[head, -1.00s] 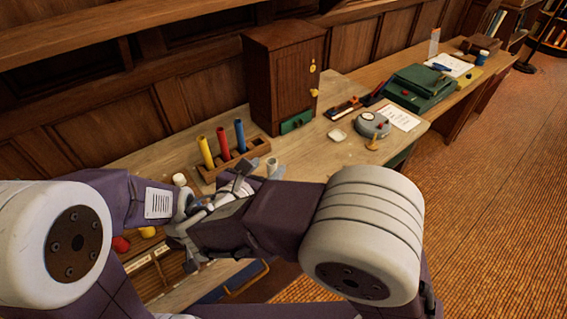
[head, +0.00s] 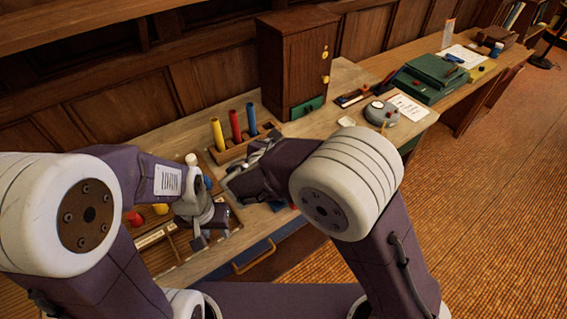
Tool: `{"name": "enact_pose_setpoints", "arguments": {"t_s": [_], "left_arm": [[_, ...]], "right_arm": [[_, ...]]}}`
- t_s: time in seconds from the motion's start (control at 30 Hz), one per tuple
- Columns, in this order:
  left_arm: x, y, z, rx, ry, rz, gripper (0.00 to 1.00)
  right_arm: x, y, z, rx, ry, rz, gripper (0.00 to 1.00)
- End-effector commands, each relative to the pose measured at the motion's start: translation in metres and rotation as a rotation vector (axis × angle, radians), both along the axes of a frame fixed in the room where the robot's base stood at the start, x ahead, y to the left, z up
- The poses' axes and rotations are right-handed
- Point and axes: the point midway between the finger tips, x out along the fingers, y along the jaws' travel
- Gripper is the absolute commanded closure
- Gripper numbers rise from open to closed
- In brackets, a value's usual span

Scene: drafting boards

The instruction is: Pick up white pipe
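A short white cylinder (head: 191,159), which looks like the end of a white pipe, shows at the back of the wooden tray, just behind my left forearm. Its lower part is hidden. My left gripper (head: 213,238) hangs over the tray, pointing down, with its fingers apart. I see nothing clearly held in it. My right gripper (head: 229,183) is to the right of and a little behind the left one, close to it. Its fingers are partly hidden and blend with the dark parts around them, so its opening is unclear.
A wooden rack (head: 228,154) holds upright yellow, red and blue tubes behind my grippers. The divided tray (head: 168,250) holds red and yellow pieces. A wooden cabinet (head: 290,65) stands behind. A round grey device (head: 381,113) and green boxes (head: 430,80) are to the right.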

Motion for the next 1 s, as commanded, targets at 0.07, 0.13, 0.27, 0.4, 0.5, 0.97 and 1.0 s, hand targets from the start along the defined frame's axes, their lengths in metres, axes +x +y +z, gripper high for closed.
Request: {"name": "enact_pose_setpoints", "arguments": {"t_s": [0.07, 0.13, 0.27, 0.4, 0.5, 0.97, 1.0], "left_arm": [[0.0, 0.0, -0.0001, 0.0, 0.0, 0.0, 0.64], [0.0, 0.0, -0.0001, 0.0, 0.0, 0.0, 0.64], [-0.0001, 0.0, -0.0001, 0.0, 0.0, 0.0, 0.64], [0.0, 0.0, -0.0001, 0.0, 0.0, 0.0, 0.64], [0.0, 0.0, -0.0001, 0.0, 0.0, 0.0, 0.64], [0.0, 0.0, -0.0001, 0.0, 0.0, 0.0, 0.64], [0.0, 0.0, -0.0001, 0.0, 0.0, 0.0, 0.64]], "right_arm": [[-0.0002, 0.0002, 0.0001, 0.0, 0.0, 0.0, 0.58], [-0.0003, 0.0002, 0.0002, 0.0, 0.0, 0.0, 0.77], [-0.0005, 0.0003, 0.0002, 0.0, 0.0, 0.001, 1.0], [-0.0004, 0.0004, 0.0003, 0.0, 0.0, 0.001, 1.0], [-0.0005, 0.0003, 0.0004, 0.0, 0.0, 0.0, 1.0], [-0.0005, 0.0003, 0.0005, 0.0, 0.0, 0.0, 1.0], [-0.0005, 0.0003, 0.0005, 0.0, 0.0, 0.0, 1.0]]}}
